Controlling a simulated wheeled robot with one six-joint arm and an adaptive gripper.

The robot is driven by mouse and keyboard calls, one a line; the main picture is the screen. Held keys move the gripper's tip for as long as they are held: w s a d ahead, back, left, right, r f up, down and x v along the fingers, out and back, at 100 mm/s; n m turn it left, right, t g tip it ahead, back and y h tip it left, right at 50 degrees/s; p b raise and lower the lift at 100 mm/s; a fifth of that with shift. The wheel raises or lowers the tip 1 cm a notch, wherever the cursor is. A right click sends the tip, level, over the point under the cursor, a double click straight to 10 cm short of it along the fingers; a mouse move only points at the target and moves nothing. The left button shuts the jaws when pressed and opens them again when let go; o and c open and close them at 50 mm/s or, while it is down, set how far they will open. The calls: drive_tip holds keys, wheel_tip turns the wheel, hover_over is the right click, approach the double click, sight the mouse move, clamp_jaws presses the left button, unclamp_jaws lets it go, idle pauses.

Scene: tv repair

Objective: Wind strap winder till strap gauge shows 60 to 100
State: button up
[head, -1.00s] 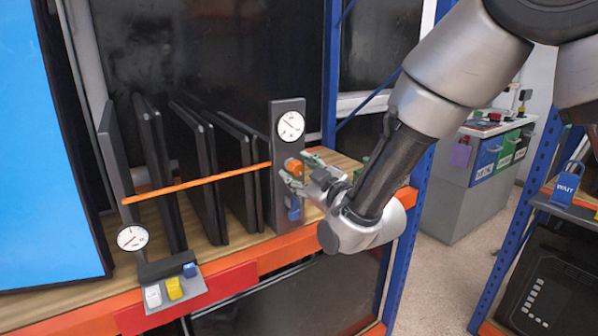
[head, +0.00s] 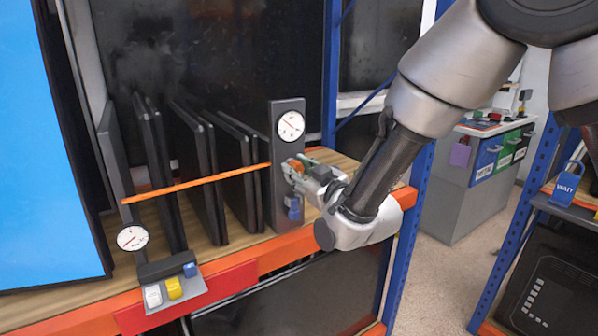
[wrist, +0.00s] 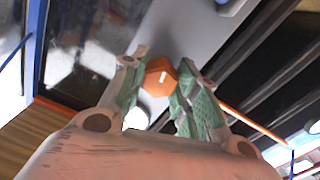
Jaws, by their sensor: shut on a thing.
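The orange strap winder knob (head: 294,166) sits on the grey upright post (head: 285,108) at the right end of the shelf. My gripper (head: 302,170) reaches it from the right and is shut on it. In the wrist view, the green-padded fingers of my gripper (wrist: 158,88) stand on either side of the orange winder (wrist: 160,74). A round white gauge (head: 290,126) is above the winder, its needle slanting to the upper left; its numbers are too small to read. The orange strap (head: 200,183) runs from the post across the dark panels to the left plate.
A second round gauge (head: 132,238) is at the left plate's foot. A small grey panel (head: 190,289) with white, yellow and blue blocks is on the shelf front. Several dark flat panels (head: 200,150) stand between. A blue rack post (head: 405,250) is right of my gripper.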

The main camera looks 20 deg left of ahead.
drive_tip(key=shift+m, duration=0.6)
drive_tip(key=o, duration=1)
drive_tip(key=v, duration=0.7)
drive_tip(key=shift+s+d, duration=0.15)
drive_tip(key=shift+s, duration=0.1)
drive_tip(key=shift+f, duration=0.1)
